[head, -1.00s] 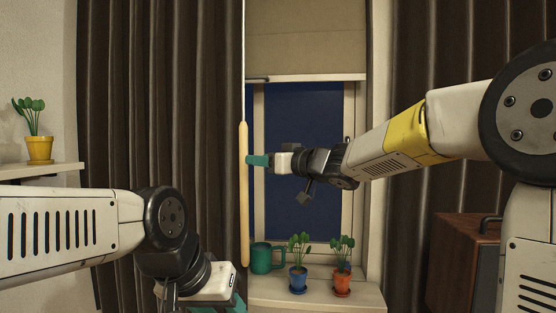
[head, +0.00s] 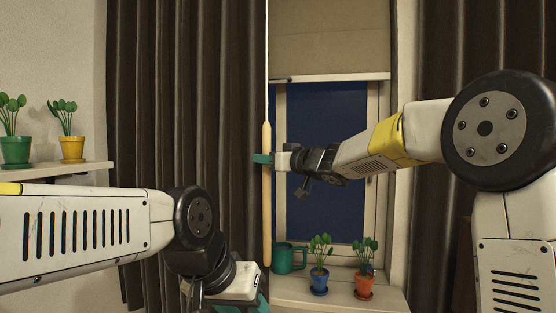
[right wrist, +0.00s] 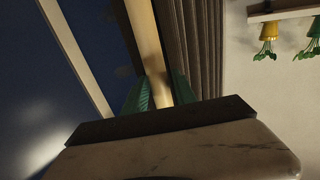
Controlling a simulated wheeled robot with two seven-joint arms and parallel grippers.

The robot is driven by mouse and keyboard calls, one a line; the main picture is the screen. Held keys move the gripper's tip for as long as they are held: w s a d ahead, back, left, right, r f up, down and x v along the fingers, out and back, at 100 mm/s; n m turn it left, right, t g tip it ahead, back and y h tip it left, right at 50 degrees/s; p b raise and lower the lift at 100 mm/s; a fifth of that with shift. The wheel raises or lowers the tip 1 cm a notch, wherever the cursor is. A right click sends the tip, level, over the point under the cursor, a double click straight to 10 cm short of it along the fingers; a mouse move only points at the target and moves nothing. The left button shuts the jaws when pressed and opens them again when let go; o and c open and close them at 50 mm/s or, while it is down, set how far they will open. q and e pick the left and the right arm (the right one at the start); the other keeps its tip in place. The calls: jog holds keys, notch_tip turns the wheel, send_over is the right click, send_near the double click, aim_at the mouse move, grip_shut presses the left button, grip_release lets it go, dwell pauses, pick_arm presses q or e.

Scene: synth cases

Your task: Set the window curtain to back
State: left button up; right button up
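A dark brown curtain (head: 190,130) hangs in folds on the left of the window, its inner edge at the window's left side. A long pale wooden wand (head: 267,215) hangs from a cord along that edge; it also shows in the right wrist view (right wrist: 143,35). My right gripper (head: 262,158) has its teal fingers around the wand. In the right wrist view its fingers (right wrist: 160,90) sit close on both sides of the wand, with no clear gap. My left gripper (head: 250,306) is low at the bottom edge, its fingertips partly cut off.
A green mug (head: 289,258), a blue-potted plant (head: 319,282) and an orange-potted plant (head: 365,285) stand on the sill below my right arm. A shelf (head: 60,173) on the left holds two potted plants. A second dark curtain (head: 440,210) hangs on the right.

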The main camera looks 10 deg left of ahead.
grip_shut()
dwell(1.2)
